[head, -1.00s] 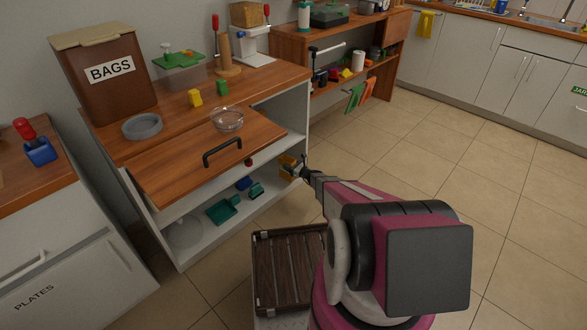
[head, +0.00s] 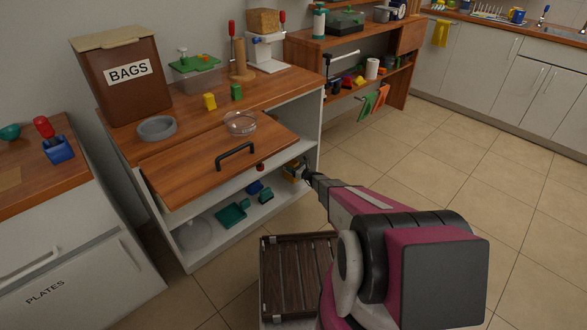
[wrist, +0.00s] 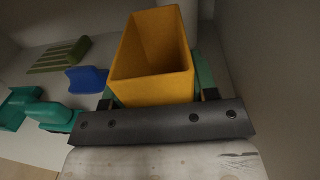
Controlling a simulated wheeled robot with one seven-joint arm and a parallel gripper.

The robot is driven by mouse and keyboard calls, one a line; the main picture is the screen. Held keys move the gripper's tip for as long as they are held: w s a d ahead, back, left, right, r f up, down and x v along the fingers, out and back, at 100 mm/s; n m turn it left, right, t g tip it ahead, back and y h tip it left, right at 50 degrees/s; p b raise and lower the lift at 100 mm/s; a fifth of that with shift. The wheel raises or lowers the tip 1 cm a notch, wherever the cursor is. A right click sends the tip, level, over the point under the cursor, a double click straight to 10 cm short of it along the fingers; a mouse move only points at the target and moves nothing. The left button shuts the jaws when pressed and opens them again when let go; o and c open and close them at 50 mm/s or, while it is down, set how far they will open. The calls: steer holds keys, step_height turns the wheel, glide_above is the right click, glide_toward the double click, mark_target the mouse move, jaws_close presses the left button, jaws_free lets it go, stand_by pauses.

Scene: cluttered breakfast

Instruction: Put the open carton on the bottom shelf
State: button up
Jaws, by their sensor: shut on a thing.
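The open carton (wrist: 152,58) is a yellow-orange box with an open top. In the wrist view it sits upright between the fingers of my gripper (wrist: 160,94), which is shut on it. In the head view the carton (head: 290,173) is small and partly hidden at the right end of the cabinet's lower space, at the tip of my gripper (head: 303,172). The bottom shelf (head: 262,222) is white and lies under the pulled-out wooden board. I cannot tell whether the carton touches the shelf.
The wooden board (head: 215,160) with a black handle juts out above, bearing a glass bowl (head: 240,123). A slatted dark tray (head: 297,275) is in front.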

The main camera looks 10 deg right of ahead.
steer(key=shift+f, duration=0.55)
stand_by(0.4)
steer(key=o, duration=1.4)
steer(key=v, duration=1.4)
stand_by(0.5)
